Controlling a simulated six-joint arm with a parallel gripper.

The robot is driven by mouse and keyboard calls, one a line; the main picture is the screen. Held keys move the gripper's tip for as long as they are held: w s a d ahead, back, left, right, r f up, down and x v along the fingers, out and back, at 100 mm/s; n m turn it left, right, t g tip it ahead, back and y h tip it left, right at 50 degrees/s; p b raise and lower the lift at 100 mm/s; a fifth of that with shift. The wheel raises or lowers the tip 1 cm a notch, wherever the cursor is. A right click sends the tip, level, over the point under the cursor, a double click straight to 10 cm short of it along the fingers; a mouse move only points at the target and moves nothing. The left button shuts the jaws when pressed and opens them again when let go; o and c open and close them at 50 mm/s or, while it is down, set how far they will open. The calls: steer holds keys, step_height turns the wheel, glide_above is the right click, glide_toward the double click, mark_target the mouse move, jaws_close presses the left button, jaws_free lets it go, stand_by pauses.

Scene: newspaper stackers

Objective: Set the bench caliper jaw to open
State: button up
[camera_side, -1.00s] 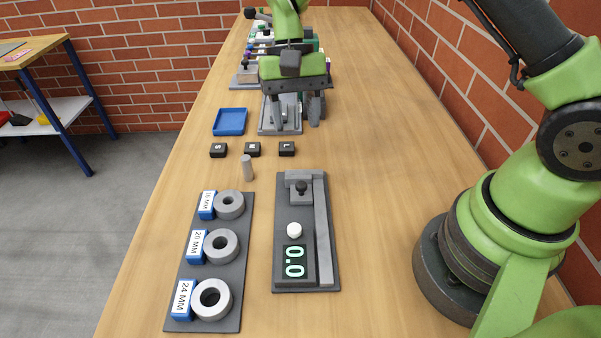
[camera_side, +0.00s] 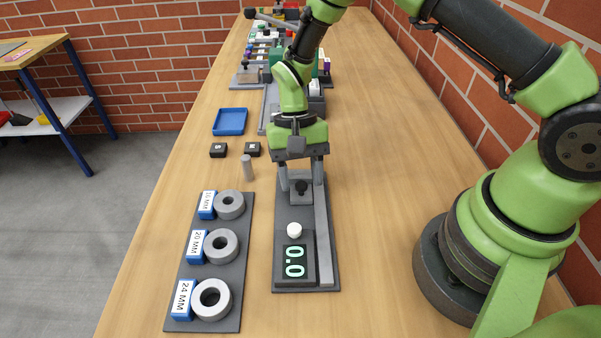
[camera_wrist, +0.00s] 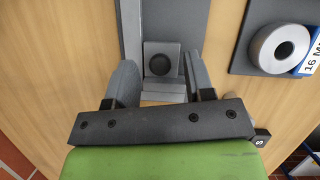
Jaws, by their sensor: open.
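The bench caliper (camera_side: 283,215) is a dark grey plate with a light grey rail (camera_side: 323,240) on its right. Its display (camera_side: 295,262) reads 0.0, and a white round button (camera_side: 294,230) sits above that. The caliper's grey jaw block carries a black knob (camera_side: 301,190) at the far end of the plate; in the wrist view the knob (camera_wrist: 160,65) shows from above. My gripper (camera_side: 302,186) points down here, open and empty. In the wrist view its fingers (camera_wrist: 160,62) stand on either side of the jaw block, apart from the knob. Fingertip height is hard to tell.
A plate with ring gauges (camera_side: 240,275) labelled 16, 20 and 24 mm lies left of the caliper. A grey pin (camera_side: 247,168) stands behind it. Black blocks (camera_side: 218,150) and a blue tray (camera_side: 230,122) are farther back.

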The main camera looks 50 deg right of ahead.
mark_target(304, 226)
jaws_close()
steer(key=shift+s+a, duration=1.7)
jaws_free()
steer(key=v, duration=1)
steer(key=shift+d, duration=0.1)
